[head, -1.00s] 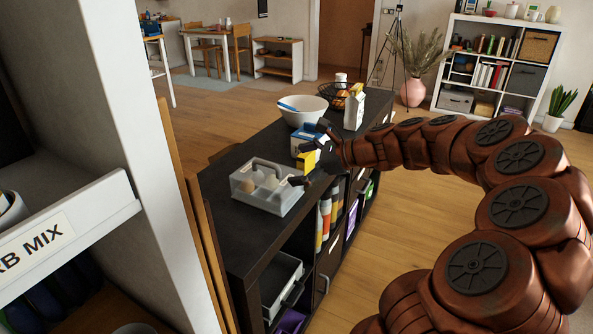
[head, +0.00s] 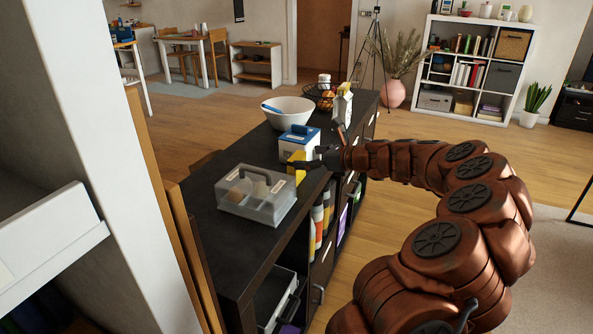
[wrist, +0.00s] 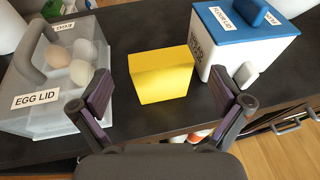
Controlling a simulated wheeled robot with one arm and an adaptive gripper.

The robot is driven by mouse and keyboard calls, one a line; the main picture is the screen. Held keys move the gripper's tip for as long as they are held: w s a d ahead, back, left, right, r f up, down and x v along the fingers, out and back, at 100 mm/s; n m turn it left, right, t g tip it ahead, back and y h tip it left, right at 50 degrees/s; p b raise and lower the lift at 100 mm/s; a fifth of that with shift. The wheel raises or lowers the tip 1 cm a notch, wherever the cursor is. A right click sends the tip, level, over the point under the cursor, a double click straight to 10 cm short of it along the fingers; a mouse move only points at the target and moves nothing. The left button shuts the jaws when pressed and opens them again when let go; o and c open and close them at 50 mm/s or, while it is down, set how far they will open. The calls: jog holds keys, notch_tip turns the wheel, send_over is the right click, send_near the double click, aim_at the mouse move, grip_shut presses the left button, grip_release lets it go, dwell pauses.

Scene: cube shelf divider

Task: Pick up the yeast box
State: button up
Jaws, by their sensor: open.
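The yellow box (wrist: 162,75), a plain small block with no readable label, stands on the dark cabinet top between the egg container and the flour box. In the head view the yellow box (head: 297,167) is partly covered by a finger. My gripper (wrist: 163,82) is open and empty in the wrist view, one finger to each side of the yellow box in the picture. The fingers appear nearer the camera than the box, and no contact shows. In the head view my gripper (head: 325,150) reaches in from the right.
The clear egg container (wrist: 62,75) is close on the left. The blue-lidded white flour box (wrist: 240,40) is close on the right. Behind stand a white bowl (head: 288,112), a wire basket (head: 322,97) and a carton (head: 343,105). A white shelf edge (head: 75,130) borders the left.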

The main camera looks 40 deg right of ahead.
jog(key=shift+x, duration=1.15)
jog(key=c, duration=1.1)
jog(key=shift+o, duration=0.2)
jog(key=shift+r, duration=0.1)
jog(key=s+r, duration=0.2)
jog(key=s, duration=0.6)
jog(key=s+d+r+p, duration=0.1)
jog(key=s+r, duration=0.1)
jog(key=s, duration=0.6)
jog(key=shift+r, duration=0.35)
